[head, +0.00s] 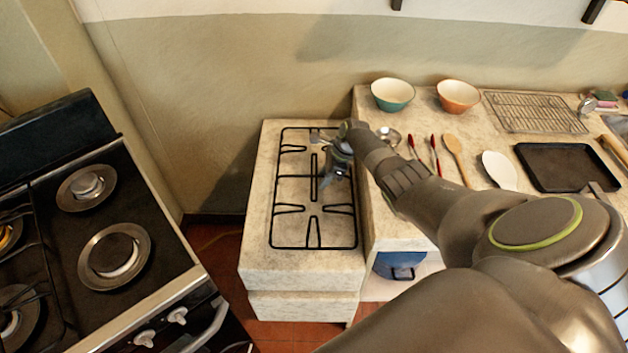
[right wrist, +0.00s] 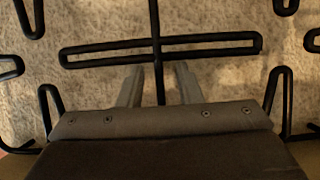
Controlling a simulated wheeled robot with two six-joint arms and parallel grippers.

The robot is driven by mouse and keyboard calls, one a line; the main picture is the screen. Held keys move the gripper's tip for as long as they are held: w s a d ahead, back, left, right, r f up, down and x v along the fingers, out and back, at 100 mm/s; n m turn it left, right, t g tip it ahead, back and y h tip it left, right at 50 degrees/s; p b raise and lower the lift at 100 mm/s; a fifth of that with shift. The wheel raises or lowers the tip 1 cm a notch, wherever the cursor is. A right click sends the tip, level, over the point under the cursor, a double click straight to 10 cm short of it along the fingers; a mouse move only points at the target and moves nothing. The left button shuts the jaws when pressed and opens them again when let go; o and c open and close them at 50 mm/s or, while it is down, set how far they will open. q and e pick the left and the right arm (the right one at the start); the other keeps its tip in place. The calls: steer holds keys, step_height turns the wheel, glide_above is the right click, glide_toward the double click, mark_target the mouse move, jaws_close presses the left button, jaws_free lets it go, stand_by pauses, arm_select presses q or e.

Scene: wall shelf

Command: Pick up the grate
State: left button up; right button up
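The grate (head: 313,190) is a black wire frame with inner prongs. It lies flat on a pale stone block beside the stove. My right gripper (head: 326,162) reaches in from the right over its right-middle part and hides some of its bars. In the right wrist view, the two fingers (right wrist: 158,80) are apart. A straight bar of the grate (right wrist: 155,25) runs into the gap between them, with space on both sides. I cannot tell how deep the fingers reach around the bar. My left gripper is not in view.
A black stove (head: 145,195) with burners stands at the left. The stone counter (head: 440,122) at the right holds a green bowl (head: 393,94), an orange bowl (head: 457,95), utensils, a wire rack (head: 536,112) and a dark tray (head: 560,167). A wall stands behind.

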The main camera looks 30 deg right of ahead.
jaws_close()
stand_by(1.3)
steer(key=shift+w+r, duration=0.1)
